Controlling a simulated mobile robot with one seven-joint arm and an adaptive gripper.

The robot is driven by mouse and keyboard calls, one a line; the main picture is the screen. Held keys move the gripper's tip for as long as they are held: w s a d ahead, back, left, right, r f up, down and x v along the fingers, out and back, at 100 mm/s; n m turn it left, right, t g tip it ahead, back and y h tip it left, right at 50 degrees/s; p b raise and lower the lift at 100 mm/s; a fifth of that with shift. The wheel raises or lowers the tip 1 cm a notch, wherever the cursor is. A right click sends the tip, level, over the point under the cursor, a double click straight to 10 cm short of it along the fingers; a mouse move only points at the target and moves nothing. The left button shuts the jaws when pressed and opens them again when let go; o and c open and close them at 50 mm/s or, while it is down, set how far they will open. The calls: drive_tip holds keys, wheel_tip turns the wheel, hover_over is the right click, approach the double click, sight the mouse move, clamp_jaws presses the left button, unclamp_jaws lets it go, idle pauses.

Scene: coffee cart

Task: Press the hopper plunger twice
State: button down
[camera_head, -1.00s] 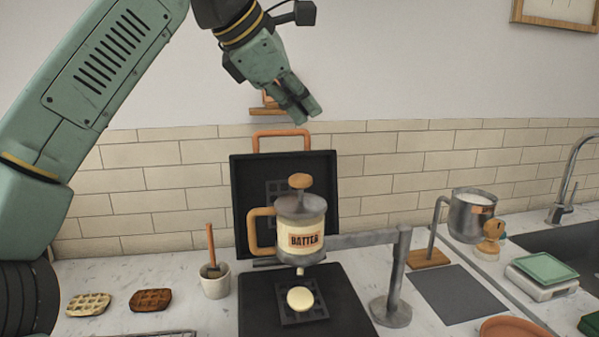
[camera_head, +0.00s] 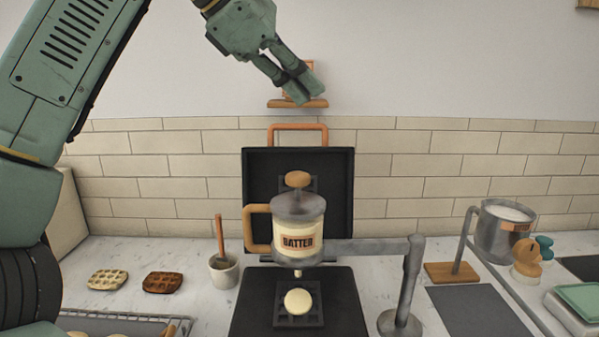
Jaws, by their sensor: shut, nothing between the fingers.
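The batter hopper (camera_head: 297,233) is a cream and grey canister with a "BATTER" label and an orange side handle, held by a grey arm on a stand. Its orange plunger knob (camera_head: 298,179) stands raised above the lid. A pale round blob of batter (camera_head: 298,301) lies on the lower plate of the open black waffle iron (camera_head: 342,308), under the nozzle. My gripper (camera_head: 303,94) is shut and empty. In the picture it is above the plunger knob and apart from it, in front of the back wall.
The hopper's stand (camera_head: 406,290) is to the right, near a steel pot (camera_head: 503,232). To the left are a cup with a brush (camera_head: 223,270), two waffles (camera_head: 162,282) and a wire rack (camera_head: 175,320). A small wall shelf (camera_head: 285,103) is behind my gripper.

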drive_tip(key=shift+a, duration=0.1)
idle(0.3)
drive_tip(key=b, duration=0.1)
hover_over(300, 175)
wheel_tip(300, 175, down, 7)
drive_tip(key=shift+s+f, duration=0.15)
drive_tip(key=shift+f, duration=0.05)
drive_tip(key=shift+f+b, duration=0.45)
drive_tip(key=shift+f, duration=0.25)
drive_tip(key=shift+f, duration=0.1)
idle(0.9)
drive_tip(key=shift+f, duration=0.35)
